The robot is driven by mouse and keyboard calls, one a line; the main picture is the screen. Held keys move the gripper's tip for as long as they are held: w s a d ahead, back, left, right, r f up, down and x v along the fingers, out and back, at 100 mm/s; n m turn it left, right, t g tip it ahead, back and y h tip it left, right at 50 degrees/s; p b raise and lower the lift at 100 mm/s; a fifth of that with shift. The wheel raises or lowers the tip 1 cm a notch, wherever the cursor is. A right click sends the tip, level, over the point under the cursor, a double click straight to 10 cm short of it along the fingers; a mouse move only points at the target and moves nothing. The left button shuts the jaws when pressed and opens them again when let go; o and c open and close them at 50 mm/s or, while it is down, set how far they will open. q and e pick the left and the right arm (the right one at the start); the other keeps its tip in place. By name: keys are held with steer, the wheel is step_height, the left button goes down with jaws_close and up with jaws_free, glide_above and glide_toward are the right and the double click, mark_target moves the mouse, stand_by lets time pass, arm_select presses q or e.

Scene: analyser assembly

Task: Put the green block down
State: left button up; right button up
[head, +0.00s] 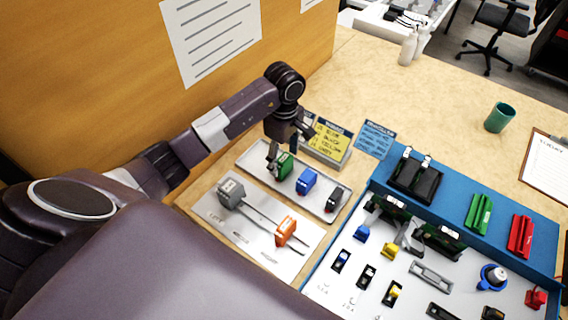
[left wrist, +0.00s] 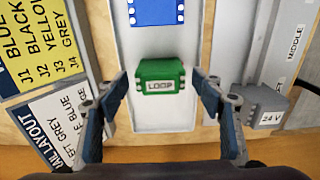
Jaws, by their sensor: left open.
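The green block (head: 285,164) sits on the pale tray (head: 259,174), at the end nearest my arm. In the left wrist view the green block (left wrist: 161,76) shows a label reading LOOP and lies flat on the tray (left wrist: 161,121). My left gripper (head: 277,152) is at the green block, partly covering it in the head view. In the left wrist view the gripper (left wrist: 161,92) is open, with one finger on each side of the block and a visible gap to both. My right gripper is not in view.
A blue block (head: 306,181) and a black one (head: 335,198) share the tray. A grey block (head: 231,192) and an orange block (head: 286,230) stand on the plate alongside. A yellow sign (head: 331,140) stands behind. The blue-edged panel (head: 462,240) with several parts is at right.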

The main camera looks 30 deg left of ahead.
mark_target(284, 157)
arm_select(q)
step_height(284, 157, up, 9)
steer(key=shift+r+b, duration=0.1)
steer(key=shift+b, duration=0.8)
